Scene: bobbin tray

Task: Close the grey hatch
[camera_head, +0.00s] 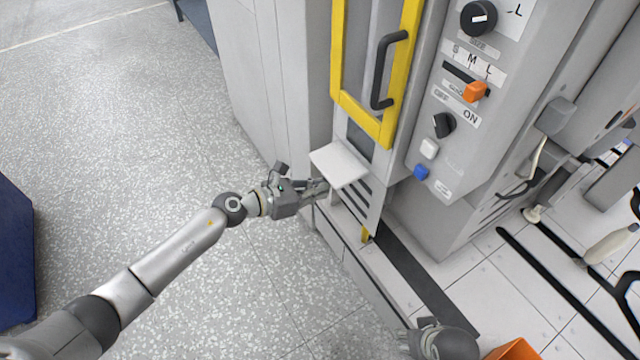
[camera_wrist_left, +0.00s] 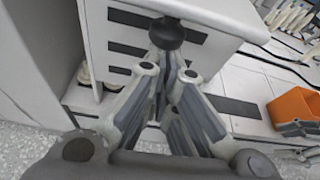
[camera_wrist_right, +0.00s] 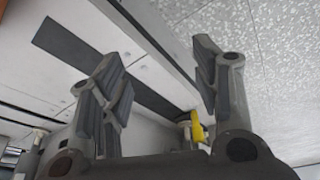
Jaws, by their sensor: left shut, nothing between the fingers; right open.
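The grey hatch (camera_head: 340,165) is a pale flap that sticks out, open, from the machine front below the yellow-framed door. Its pale edge also shows at the top of the left wrist view (camera_wrist_left: 225,14). My left gripper (camera_head: 322,186) is shut and empty, low beside the flap's near left edge. In the left wrist view a round black knob (camera_wrist_left: 167,33) sits just beyond the shut fingertips (camera_wrist_left: 168,58); I cannot tell whether they touch. My right gripper (camera_wrist_right: 165,85) is open and empty, low over the floor; it shows partly at the head view's bottom edge.
The yellow-framed door (camera_head: 386,130) with a black handle (camera_head: 385,70) stands above the hatch. A control panel (camera_head: 455,165) with knobs and buttons is to its right. An orange bin (camera_head: 514,350) stands at the bottom. Speckled floor (camera_head: 130,130) on the left is free.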

